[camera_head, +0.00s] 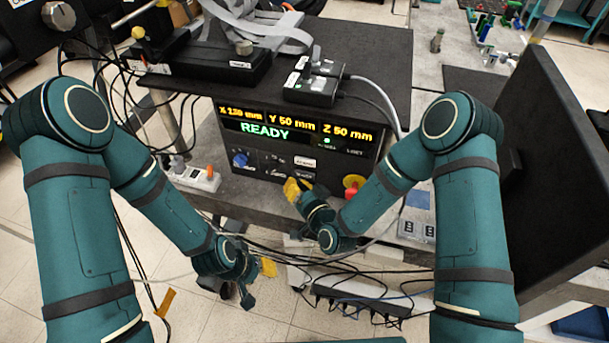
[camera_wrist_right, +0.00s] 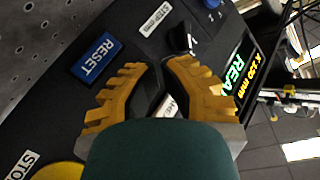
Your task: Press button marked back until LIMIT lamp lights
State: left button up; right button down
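The control box (camera_head: 250,172) has a lit display (camera_head: 297,127) reading X 120 mm (first digits hard to read), Y 50 mm, Z 50 mm and READY. A green lamp (camera_head: 327,141) glows below it. The LIMIT label (camera_head: 355,152) is to its right, with no lit lamp visible there. My right gripper (camera_head: 295,188), with yellow fingers, is at the panel's lower buttons. In the wrist view its fingers (camera_wrist_right: 160,65) stand apart, with a partly hidden white button (camera_wrist_right: 168,107) between them; its word and any contact are unclear. My left gripper (camera_head: 240,290) hangs low, away from the panel.
A blue RESET button (camera_wrist_right: 96,58) and a white STEP mm label (camera_wrist_right: 155,18) are near my right fingers. A red stop knob (camera_head: 353,186) is right of them. A power strip (camera_head: 192,177) stands left of the box. Cables hang below, and a dark monitor (camera_head: 555,170) stands right.

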jog(key=shift+w, duration=0.15)
dwell(0.4)
jog(key=shift+w+d+b, duration=0.15)
jog(key=shift+w+b, duration=0.15)
jog(key=shift+b, duration=0.05)
jog(key=shift+w+d, duration=0.15)
jog(key=shift+w, duration=0.2)
dwell(0.7)
jog(key=shift+s+b, duration=0.15)
jog(key=shift+b, duration=0.2)
jog(key=shift+s+a, duration=0.3)
jog(key=shift+s, duration=0.35)
jog(key=s, duration=0.1)
jog(key=s+a+b, duration=0.1)
jog(key=s, duration=0.2)
jog(key=shift+s+a+b, duration=0.25)
jog(key=shift+s+b, duration=0.15)
dwell(0.6)
